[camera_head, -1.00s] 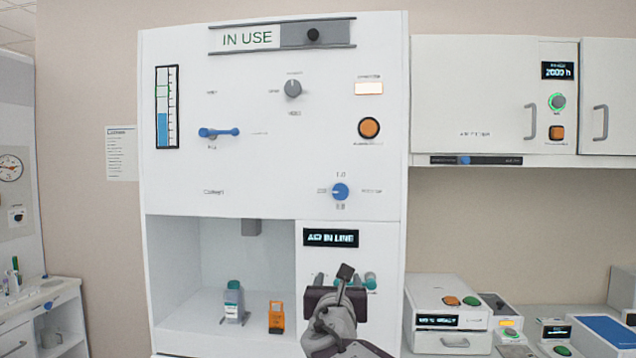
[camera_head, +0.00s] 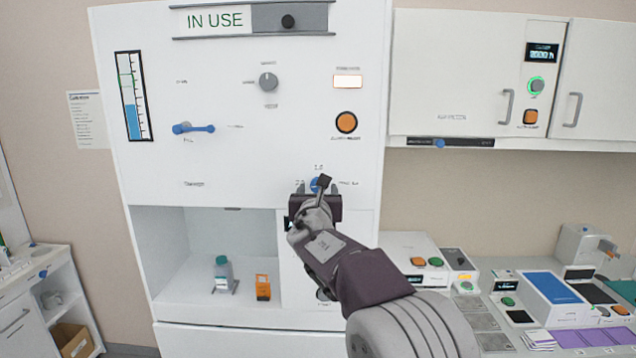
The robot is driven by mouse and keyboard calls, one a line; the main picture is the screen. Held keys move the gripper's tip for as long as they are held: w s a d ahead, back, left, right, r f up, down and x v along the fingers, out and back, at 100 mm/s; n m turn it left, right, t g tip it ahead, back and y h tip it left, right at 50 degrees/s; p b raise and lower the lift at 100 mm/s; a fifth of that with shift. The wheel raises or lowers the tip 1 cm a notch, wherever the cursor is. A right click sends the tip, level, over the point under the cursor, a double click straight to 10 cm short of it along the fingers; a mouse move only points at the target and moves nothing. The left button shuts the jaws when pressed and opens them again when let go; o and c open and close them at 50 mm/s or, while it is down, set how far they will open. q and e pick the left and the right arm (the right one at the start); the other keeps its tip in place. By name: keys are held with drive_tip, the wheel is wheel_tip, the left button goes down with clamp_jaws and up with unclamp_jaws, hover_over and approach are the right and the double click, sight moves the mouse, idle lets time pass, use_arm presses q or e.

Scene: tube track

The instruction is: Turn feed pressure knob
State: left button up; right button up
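A white cabinet panel (camera_head: 230,160) fills the middle of the view. A small blue knob (camera_head: 315,184) sits low on its right side, with tiny labels around it that I cannot read clearly. My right gripper (camera_head: 317,188) is in front of this knob, with its fingertips apart on either side and the knob partly hidden between them. I cannot tell whether the fingers touch it. A grey knob (camera_head: 268,82) is higher up, and a blue lever handle (camera_head: 193,128) is at the left. My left gripper is not in view.
An orange round button (camera_head: 346,122) is above my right gripper. A vertical gauge (camera_head: 132,96) with a blue bar is at the left. The alcove below holds a teal-capped bottle (camera_head: 222,272) and an orange item (camera_head: 263,287). Devices crowd the right bench.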

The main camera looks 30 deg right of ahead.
drive_tip(key=shift+x, duration=1.1)
drive_tip(key=shift+s, duration=0.1)
clamp_jaws()
drive_tip(key=shift+f+m+b, duration=0.2)
drive_tip(key=shift+m+b, duration=1.2)
drive_tip(key=shift+m, duration=0.1)
drive_tip(key=m+b, duration=0.3)
drive_tip(key=m, duration=0.1)
drive_tip(key=m+b, duration=0.3)
drive_tip(key=m, duration=0.2)
drive_tip(key=shift+r+m, duration=0.1)
drive_tip(key=shift+m, duration=0.3)
drive_tip(key=shift+r+m+b, duration=0.1)
drive_tip(key=shift+m+b, duration=1)
drive_tip(key=shift+m, duration=1.5)
